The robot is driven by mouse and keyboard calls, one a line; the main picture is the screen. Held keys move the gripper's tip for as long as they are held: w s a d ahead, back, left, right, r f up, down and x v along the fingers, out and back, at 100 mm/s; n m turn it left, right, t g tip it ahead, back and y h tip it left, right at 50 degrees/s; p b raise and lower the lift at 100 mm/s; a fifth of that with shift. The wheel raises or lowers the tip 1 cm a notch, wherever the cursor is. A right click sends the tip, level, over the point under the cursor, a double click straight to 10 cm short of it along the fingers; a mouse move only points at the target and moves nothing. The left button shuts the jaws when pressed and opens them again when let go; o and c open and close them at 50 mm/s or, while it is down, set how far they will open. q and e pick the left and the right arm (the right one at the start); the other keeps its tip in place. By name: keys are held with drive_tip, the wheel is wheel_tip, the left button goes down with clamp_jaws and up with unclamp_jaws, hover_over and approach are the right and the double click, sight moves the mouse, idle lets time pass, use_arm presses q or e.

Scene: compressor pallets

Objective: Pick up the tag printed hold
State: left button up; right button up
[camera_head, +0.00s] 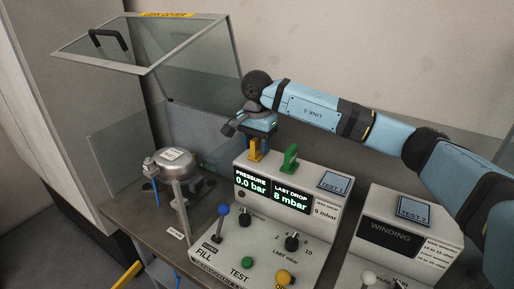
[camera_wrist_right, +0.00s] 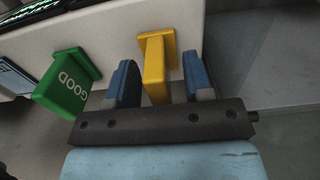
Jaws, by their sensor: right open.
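A yellow tag (camera_head: 253,154) stands on top of the test box, under my right gripper (camera_head: 258,133). In the right wrist view the yellow tag (camera_wrist_right: 155,72) is between the two blue fingers of my right gripper (camera_wrist_right: 160,78), with a gap on both sides. The fingers are open. No print shows on the yellow tag from here. A green tag (camera_head: 290,158) stands beside it to the right; in the right wrist view the green tag (camera_wrist_right: 66,85) reads GOOD. My left gripper is out of view.
The test box (camera_head: 239,187) shows 0.0 bar and a last drop of 8 mbar. A metal compressor (camera_head: 172,163) stands to its left under a raised clear cover (camera_head: 140,45). A second box (camera_head: 412,225) marked WINDING is on the right. Levers and knobs are in front.

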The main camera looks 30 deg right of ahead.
drive_tip(key=shift+f, duration=0.7)
drive_tip(key=shift+c, duration=0.5)
drive_tip(key=c, duration=0.5)
drive_tip(key=shift+r, duration=0.1)
